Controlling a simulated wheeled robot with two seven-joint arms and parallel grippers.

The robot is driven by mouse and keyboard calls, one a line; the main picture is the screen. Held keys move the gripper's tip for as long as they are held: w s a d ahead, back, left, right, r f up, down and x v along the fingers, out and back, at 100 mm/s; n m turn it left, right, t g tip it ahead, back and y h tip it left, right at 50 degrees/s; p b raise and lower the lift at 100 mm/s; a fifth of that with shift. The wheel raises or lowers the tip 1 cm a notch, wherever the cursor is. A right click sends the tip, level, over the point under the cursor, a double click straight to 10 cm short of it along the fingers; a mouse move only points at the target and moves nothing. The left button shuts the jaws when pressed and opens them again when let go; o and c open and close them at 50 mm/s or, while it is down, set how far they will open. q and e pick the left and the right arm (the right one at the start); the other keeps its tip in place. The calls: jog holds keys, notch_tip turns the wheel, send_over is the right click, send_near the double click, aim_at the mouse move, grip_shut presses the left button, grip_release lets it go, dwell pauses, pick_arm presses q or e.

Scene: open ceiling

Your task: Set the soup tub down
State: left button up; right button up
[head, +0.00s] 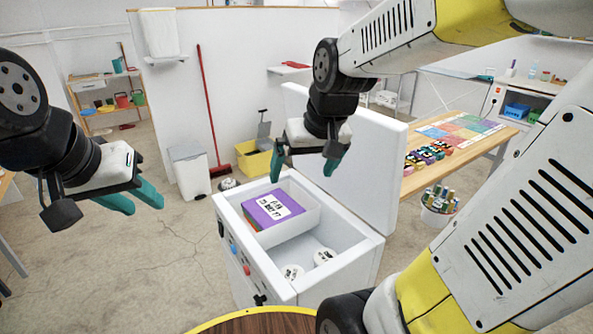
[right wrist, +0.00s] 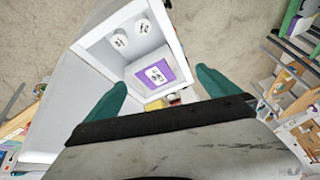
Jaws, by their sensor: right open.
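Two round white lidded tubs with dark markings sit on the floor of an open white chest (head: 352,270): one tub (head: 324,256) and another (head: 292,272). They also show in the right wrist view, one (right wrist: 142,26) and the other (right wrist: 119,40). I cannot read which holds soup. My right gripper (head: 304,170) is open and empty above the chest's far end, over a purple-topped stack (head: 272,208) in a white basket. My left gripper (head: 140,203) is out to the left, empty, its fingers apart.
The chest's raised lid (head: 375,165) stands behind its opening. A round wooden top (head: 260,322) with a yellow rim is at the near edge. A wooden table (head: 470,150) with coloured items stands right, a bucket (head: 438,208) before it. Floor is clear at left.

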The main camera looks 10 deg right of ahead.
jog(key=s+a+r+t, duration=0.1)
jog(key=s+r, duration=0.2)
jog(key=s, duration=0.5)
jog(key=shift+s+y, duration=0.2)
jog(key=shift+y, duration=0.1)
